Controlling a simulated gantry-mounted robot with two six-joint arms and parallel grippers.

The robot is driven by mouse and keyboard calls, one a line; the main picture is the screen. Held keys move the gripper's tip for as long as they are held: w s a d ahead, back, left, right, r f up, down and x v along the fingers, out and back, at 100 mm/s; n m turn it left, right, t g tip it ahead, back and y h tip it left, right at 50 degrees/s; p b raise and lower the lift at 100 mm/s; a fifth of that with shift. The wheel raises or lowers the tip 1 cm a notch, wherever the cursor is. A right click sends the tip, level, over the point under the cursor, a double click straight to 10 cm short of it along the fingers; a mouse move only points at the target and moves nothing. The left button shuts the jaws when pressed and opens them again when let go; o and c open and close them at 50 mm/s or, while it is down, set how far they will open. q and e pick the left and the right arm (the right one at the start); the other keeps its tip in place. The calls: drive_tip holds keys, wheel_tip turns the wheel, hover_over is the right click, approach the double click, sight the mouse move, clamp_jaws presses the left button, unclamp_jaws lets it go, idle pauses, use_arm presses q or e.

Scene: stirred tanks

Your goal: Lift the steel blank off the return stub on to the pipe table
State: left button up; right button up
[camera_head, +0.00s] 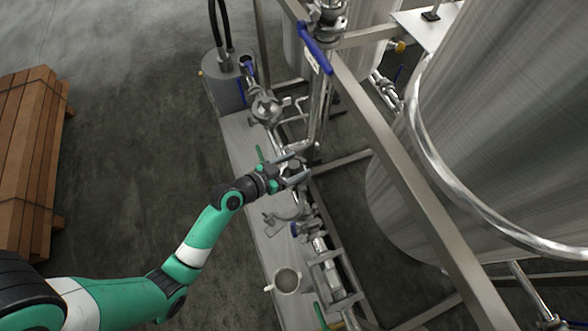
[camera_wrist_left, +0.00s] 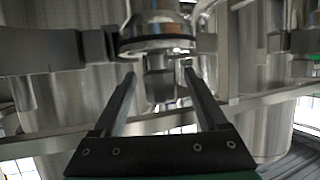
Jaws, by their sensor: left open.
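My left gripper (camera_head: 292,168) is open at the pipework on the right side of the pipe table (camera_head: 238,138). In the left wrist view its two fingers (camera_wrist_left: 160,76) reach forward, apart, on either side of a short steel neck (camera_wrist_left: 158,84). A shiny round steel part with a dark band (camera_wrist_left: 155,28) sits just above that neck, beyond the fingertips. It looks like the steel blank on the return stub, but I cannot tell where one ends and the other begins. I cannot tell whether a finger touches it. My right gripper is in neither view.
A steel cup (camera_head: 286,281) and a loose clamp (camera_head: 284,217) are on the table. A blue-handled valve (camera_head: 316,55) and a frame beam (camera_head: 385,150) stand close by. A large steel tank (camera_head: 510,130) fills the right. A grey canister (camera_head: 224,82) stands at the back.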

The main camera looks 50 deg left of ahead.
sight(295, 164)
use_arm(q)
drive_tip(key=shift+s, duration=0.1)
drive_tip(key=shift+c, duration=0.3)
clamp_jaws()
drive_tip(key=shift+r, duration=0.1)
drive_tip(key=shift+r+p, duration=0.35)
drive_tip(key=shift+r, duration=0.15)
wheel_tip(295, 164, up, 3)
drive_tip(key=shift+s+d+r+p, duration=0.1)
drive_tip(key=shift+p, duration=0.8)
drive_tip(key=s+d+r+p, duration=0.5)
drive_tip(key=s+d+r, duration=0.2)
drive_tip(key=s, duration=0.4)
drive_tip(key=shift+s+d+r+p, duration=0.25)
drive_tip(key=shift+d+r+p, duration=0.1)
drive_tip(key=shift+r, duration=0.5)
